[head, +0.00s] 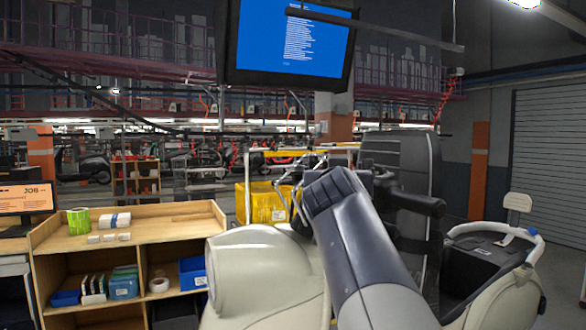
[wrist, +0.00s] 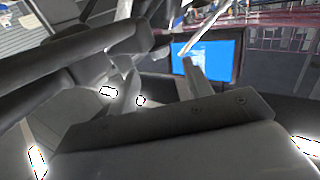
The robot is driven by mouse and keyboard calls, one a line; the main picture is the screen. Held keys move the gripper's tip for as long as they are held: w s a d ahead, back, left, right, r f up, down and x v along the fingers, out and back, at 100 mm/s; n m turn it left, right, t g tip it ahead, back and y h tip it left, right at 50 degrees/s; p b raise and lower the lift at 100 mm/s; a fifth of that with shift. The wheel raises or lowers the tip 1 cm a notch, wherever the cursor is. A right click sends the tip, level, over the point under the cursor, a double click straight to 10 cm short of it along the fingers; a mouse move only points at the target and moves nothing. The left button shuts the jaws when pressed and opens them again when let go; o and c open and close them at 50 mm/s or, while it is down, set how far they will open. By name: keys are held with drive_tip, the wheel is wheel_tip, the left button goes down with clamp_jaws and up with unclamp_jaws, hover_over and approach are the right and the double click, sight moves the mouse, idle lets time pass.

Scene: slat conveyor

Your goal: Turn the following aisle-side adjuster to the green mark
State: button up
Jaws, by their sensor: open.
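My gripper (wrist: 162,85) shows in the wrist view. Its two dark fingers stand apart with nothing visible between them, beyond the dark mounting plate with bolts. A black seat with a tall backrest (head: 405,135) stands right of centre in the head view, partly behind my arm. Its dark armrest (head: 412,198) juts out to the right. Dark padded bars (wrist: 75,68), which look like the seat's armrests, fill the left of the wrist view. I cannot make out an adjuster or a green mark in either view. My arm hides the gripper in the head view.
A wooden shelf unit (head: 165,233) with blue bins stands at left. A yellow crate (head: 268,204) is behind my arm. A hanging blue screen (head: 290,38) is overhead; it also shows in the wrist view (wrist: 222,62). A vehicle body (head: 492,262) stands at right.

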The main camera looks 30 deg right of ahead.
drive_tip(key=p+x, duration=0.2)
drive_tip(key=x, duration=0.6)
drive_tip(key=shift+p, duration=0.3)
drive_tip(key=shift+c, duration=0.6)
drive_tip(key=c, duration=0.8)
drive_tip(key=b, duration=0.3)
drive_tip(key=shift+a+f+m+g+h, duration=0.15)
drive_tip(key=shift+f+m+g+h, duration=0.15)
drive_tip(key=shift+h, duration=0.1)
drive_tip(key=m+g+h+b, duration=0.1)
drive_tip(key=b, duration=0.1)
drive_tip(key=shift+r+b, duration=0.2)
drive_tip(key=shift+b, duration=0.2)
drive_tip(key=shift+r, duration=0.1)
